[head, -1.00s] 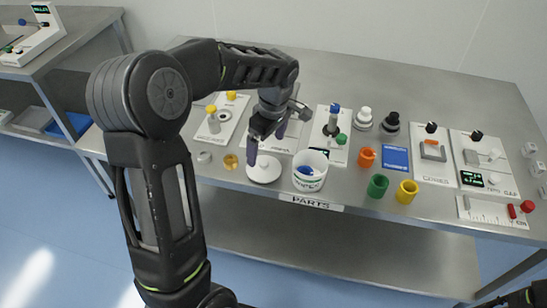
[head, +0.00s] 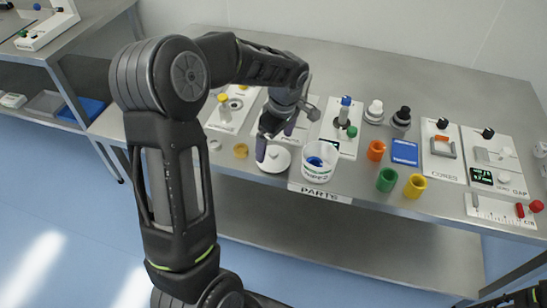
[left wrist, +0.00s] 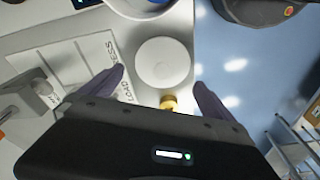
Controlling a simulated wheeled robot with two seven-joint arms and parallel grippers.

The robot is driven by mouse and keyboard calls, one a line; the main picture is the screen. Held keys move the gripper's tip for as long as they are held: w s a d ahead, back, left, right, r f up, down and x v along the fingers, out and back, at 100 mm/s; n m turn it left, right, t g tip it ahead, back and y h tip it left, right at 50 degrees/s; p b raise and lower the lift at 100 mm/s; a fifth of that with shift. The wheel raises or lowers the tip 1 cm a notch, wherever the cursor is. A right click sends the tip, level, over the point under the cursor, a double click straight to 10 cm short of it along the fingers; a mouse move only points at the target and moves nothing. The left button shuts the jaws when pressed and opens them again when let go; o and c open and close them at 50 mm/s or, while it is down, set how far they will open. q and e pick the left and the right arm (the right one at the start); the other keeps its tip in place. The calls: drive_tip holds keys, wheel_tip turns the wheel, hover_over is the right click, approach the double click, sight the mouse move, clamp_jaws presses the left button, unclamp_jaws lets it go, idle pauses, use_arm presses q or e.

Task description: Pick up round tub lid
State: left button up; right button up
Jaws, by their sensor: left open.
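The round tub lid (head: 281,164) is a white disc with a small knob, lying flat on the steel bench near its front edge. It also shows in the left wrist view (left wrist: 162,62), ahead of and between the fingers. My left gripper (head: 275,142) is open and empty, just above the lid, its purple fingertips pointing down. One fingertip partly covers the lid in the head view. In the left wrist view the left gripper (left wrist: 160,80) has its fingers spread to either side of the lid. My right gripper is out of view.
A white tub (head: 318,172) with something blue inside stands close right of the lid. A brass-coloured piece (head: 241,151) sits to its left. Orange (head: 376,150), green (head: 387,180) and yellow (head: 414,186) cups stand farther right. White fixture boards line the back.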

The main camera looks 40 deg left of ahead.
sight(274, 152)
use_arm(q)
drive_tip(key=f, duration=0.2)
drive_tip(key=f+p, duration=0.1)
drive_tip(key=f, duration=0.1)
drive_tip(key=shift+s+a+f, duration=0.15)
drive_tip(key=shift+a+f, duration=0.05)
drive_tip(key=shift+f, duration=0.2)
drive_tip(key=shift+c, duration=0.2)
drive_tip(key=c, duration=1)
drive_tip(key=shift+r, duration=0.1)
wheel_tip(274, 152, up, 9)
drive_tip(key=shift+f+b, duration=0.1)
drive_tip(key=shift+b, duration=0.5)
drive_tip(key=shift+r, duration=0.55)
